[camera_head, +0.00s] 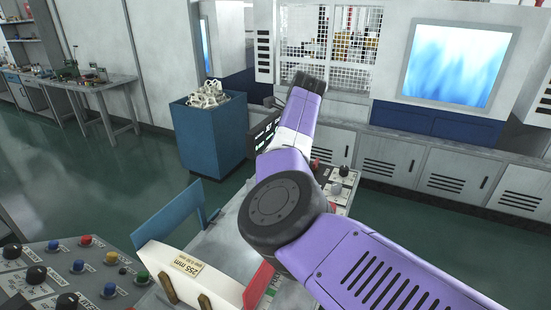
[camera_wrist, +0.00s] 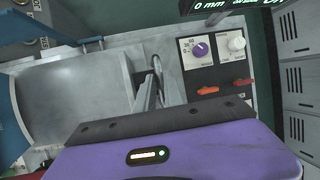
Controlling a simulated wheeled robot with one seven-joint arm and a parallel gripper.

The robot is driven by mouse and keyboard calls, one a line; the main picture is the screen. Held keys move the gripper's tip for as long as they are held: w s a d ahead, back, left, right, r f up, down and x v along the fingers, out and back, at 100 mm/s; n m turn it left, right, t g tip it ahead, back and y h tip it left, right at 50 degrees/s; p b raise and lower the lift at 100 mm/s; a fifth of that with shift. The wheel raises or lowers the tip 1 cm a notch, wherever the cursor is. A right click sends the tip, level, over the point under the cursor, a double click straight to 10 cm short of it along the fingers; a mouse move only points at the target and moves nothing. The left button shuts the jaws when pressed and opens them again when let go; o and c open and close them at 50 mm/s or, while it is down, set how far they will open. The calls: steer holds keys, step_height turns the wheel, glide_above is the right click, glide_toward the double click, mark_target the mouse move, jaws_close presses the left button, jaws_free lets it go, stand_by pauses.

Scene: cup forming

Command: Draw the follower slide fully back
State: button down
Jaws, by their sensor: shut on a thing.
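In the wrist view, my gripper (camera_wrist: 150,88) reaches out from its purple and dark grey body, its narrow grey fingers shut on a slim grey handle (camera_wrist: 157,66). The handle stands beside a large pale grey machine part with a curved face (camera_wrist: 70,98), which I take for the follower slide. The fingers hide part of the handle, so how it joins the slide cannot be seen. In the head view, my purple arm covers the gripper and most of the slide.
A blue bracket (camera_head: 178,213) and a button console (camera_head: 75,265) stand left of my arm. A blue bin (camera_head: 208,135) stands beyond, with open green floor around it.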

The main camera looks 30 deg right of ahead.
steer(key=shift+w+d+r, duration=0.1)
steer(key=shift+d, duration=0.1)
steer(key=c, duration=1.5)
jaws_free()
steer(key=shift+w, duration=0.1)
steer(key=shift+o, duration=0.2)
steer(key=b+v, duration=0.1)
steer(key=v, duration=0.6)
steer(key=shift+s+r+b, duration=0.25)
steer(key=shift+b, duration=0.1)
